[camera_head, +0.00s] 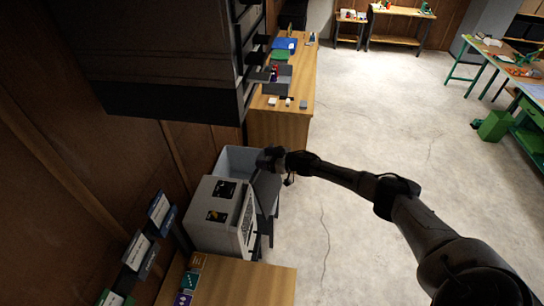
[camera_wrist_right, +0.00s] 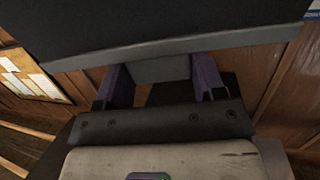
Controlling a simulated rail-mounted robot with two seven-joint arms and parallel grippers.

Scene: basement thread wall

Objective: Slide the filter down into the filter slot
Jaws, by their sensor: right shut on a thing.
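In the right wrist view, my right gripper (camera_wrist_right: 158,80) has its two purple fingers closed on the grey tab of a wide dark panel, which I take as the filter (camera_wrist_right: 160,25). In the head view, my right gripper (camera_head: 271,158) is just above a slanted grey panel (camera_head: 266,190), probably the same filter. This panel stands beside the right face of a white machine (camera_head: 205,190) with black labels on top. I cannot make out the filter slot, nor tell whether the filter's lower edge is inside it. My left gripper is in neither view.
A pale grey bin (camera_head: 228,160) stands behind the machine. A dark wall cabinet (camera_head: 165,50) overhangs it. The concrete floor (camera_head: 370,120) to the right is clear.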

